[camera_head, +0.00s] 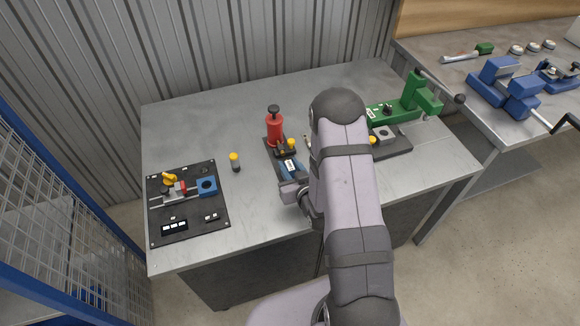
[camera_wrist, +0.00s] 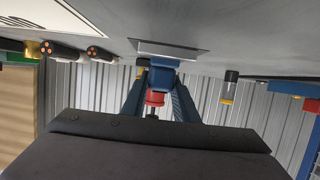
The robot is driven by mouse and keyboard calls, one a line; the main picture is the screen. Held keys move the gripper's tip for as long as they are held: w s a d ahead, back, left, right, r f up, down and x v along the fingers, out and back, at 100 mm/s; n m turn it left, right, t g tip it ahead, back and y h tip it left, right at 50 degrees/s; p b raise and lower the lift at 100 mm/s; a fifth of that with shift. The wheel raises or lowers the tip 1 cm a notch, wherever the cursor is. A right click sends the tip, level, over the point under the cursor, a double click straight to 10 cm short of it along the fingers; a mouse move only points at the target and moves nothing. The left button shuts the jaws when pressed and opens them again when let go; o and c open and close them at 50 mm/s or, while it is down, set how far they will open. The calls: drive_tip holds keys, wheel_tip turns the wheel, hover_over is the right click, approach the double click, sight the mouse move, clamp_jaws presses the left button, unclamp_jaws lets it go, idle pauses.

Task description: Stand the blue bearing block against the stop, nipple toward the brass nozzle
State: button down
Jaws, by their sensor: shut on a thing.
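My gripper (camera_wrist: 160,98) has blue fingers and is shut on the blue bearing block (camera_wrist: 164,63), which shows between the fingertips in the wrist view. In the head view my gripper is low over the near part of a dark base plate (camera_head: 270,148), in front of a red pump-like unit (camera_head: 274,128). A small yellow-brass part (camera_head: 291,142) sits beside that unit and may be the nozzle. The red unit also shows behind the fingers in the wrist view (camera_wrist: 155,98). The stop and the block's nipple cannot be made out. I cannot tell whether the block touches the plate.
A black board (camera_head: 187,228) with a clamp and a blue holed part (camera_head: 207,186) lies at left. A green press (camera_head: 405,108) stands at right. The table's back left is clear.

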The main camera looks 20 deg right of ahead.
sight(292, 172)
drive_tip(key=shift+f, duration=0.25)
drive_tip(key=shift+f, duration=0.15)
drive_tip(key=c, duration=1.4)
unclamp_jaws()
drive_tip(key=shift+s, duration=0.15)
drive_tip(key=v, duration=0.7)
drive_tip(key=shift+s+r, duration=0.1)
drive_tip(key=shift+r, duration=0.15)
